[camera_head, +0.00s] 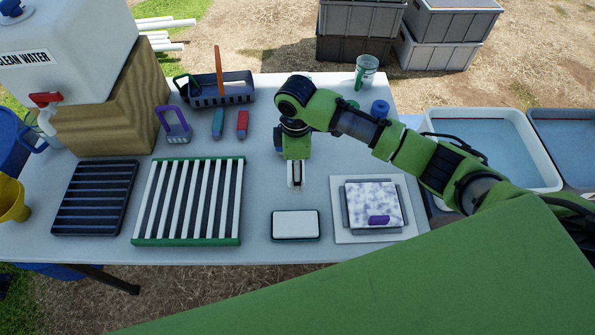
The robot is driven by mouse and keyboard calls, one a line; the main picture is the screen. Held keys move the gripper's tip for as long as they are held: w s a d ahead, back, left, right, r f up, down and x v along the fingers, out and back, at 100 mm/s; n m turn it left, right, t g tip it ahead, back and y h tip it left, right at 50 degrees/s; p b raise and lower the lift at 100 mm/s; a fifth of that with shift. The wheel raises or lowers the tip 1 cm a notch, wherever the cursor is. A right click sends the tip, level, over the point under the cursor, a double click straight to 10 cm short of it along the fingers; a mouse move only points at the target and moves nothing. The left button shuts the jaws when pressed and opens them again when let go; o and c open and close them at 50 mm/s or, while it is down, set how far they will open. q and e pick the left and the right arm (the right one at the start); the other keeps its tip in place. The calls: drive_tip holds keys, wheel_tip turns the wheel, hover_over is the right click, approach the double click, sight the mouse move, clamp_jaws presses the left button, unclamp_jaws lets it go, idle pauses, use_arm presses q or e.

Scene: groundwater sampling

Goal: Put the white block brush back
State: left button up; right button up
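A white flat-topped block (295,224) lies in a dark, green-edged tray (295,240) near the table's front edge. No bristles show on it, so I cannot tell whether it is the white block brush. My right gripper (295,184) points down just behind this block, apart from it in the picture. A narrow pale piece shows at its fingertips. I cannot tell whether this is part of the fingers or something held. My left gripper is not in view.
A black caddy (237,97) with an orange handle stands at the back. A purple-handled item (173,124), a green-white rack (189,241), a dark rack (94,198) and a water container (70,45) are left. A purple-speckled pad (368,198) lies right. A cup (366,72) stands behind.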

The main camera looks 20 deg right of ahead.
drive_tip(key=shift+w+d+f, duration=0.2)
drive_tip(key=shift+w+f, duration=0.15)
drive_tip(key=shift+f, duration=1.7)
drive_tip(key=shift+f, duration=0.1)
drive_tip(key=shift+f, duration=0.15)
drive_tip(key=o, duration=1)
wheel_tip(320, 180, up, 12)
drive_tip(key=shift+r+b, duration=0.25)
drive_tip(key=shift+b, duration=0.25)
